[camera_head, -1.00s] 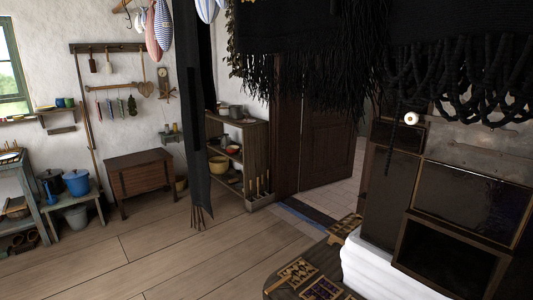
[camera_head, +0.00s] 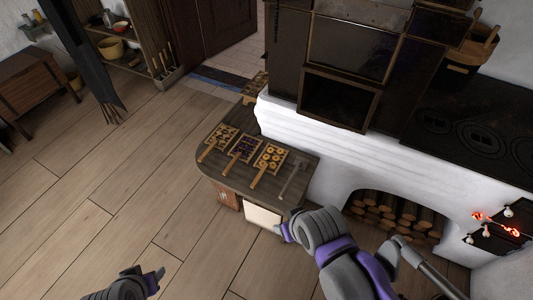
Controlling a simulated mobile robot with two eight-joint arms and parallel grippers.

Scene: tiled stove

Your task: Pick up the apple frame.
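Three flat frames with handles lie side by side on a dark wooden counter (camera_head: 232,187). The right one, with pale ring-shaped slices, looks like the apple frame (camera_head: 271,158); its handle points toward the lower left. The middle frame (camera_head: 243,149) holds dark purple pieces, and the left frame (camera_head: 221,137) holds brownish pieces. My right gripper (camera_head: 285,228) is in front of and below the counter, apart from the frames; I cannot tell whether it is open. My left gripper (camera_head: 148,276) is low at the bottom left, far from the counter, its fingers seemingly apart and empty.
A grey long-handled tool (camera_head: 294,178) lies right of the apple frame. The white stove (camera_head: 330,150) with dark tiles rises behind the counter. Firewood (camera_head: 395,214) fills its arch, and embers (camera_head: 497,224) glow at the right. The wooden floor at left is clear.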

